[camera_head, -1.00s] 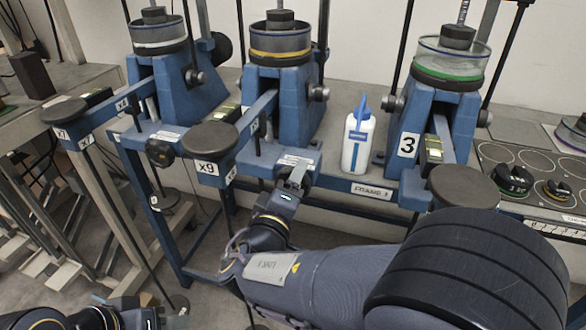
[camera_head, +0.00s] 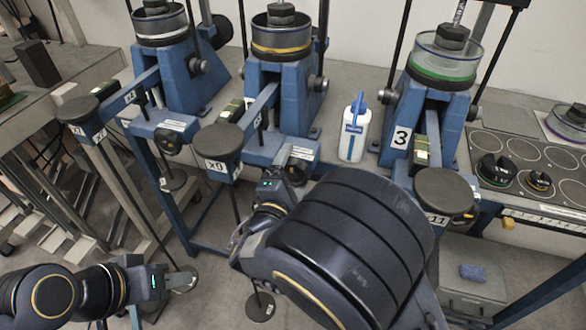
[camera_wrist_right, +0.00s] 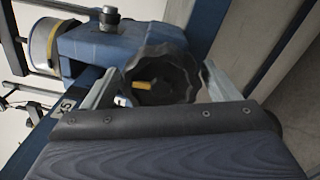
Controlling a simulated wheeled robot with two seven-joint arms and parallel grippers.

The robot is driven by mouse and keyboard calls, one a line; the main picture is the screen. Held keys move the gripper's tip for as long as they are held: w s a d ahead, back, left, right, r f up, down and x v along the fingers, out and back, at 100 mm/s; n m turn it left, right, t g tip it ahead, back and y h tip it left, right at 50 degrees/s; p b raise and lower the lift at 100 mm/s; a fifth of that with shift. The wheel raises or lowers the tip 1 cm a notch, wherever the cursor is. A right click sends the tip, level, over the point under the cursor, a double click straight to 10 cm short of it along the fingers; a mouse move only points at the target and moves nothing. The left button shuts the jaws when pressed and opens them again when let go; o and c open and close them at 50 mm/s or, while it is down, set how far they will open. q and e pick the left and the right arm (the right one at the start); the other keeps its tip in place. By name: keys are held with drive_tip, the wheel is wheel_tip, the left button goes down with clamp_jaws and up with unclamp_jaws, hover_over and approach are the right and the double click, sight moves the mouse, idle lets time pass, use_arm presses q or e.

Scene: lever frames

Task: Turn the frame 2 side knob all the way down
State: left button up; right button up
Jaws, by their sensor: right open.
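Frame 2 is the middle blue lever frame (camera_head: 275,100) in the head view. Its side knob (camera_wrist_right: 168,72) is a black, lobed knob with a yellow pointer, seen in the right wrist view. My open right gripper (camera_wrist_right: 162,85) has one finger on each side of the knob; I cannot tell whether they touch it. In the head view my right gripper (camera_head: 297,168) is at the front of the middle frame, and it hides the knob there. My left gripper (camera_head: 172,280) is low at the left, away from the frames; its fingers are unclear.
The x9 lever pad (camera_head: 217,139) sticks out left of my right gripper. A white bottle (camera_head: 353,137) stands between the middle frame and frame 3 (camera_head: 430,105). Another frame (camera_head: 180,85) stands at the left. Open floor lies below the left lever arms.

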drive_tip(key=shift+b+v, duration=0.6)
drive_tip(key=shift+v, duration=2.5)
drive_tip(key=shift+f, duration=0.1)
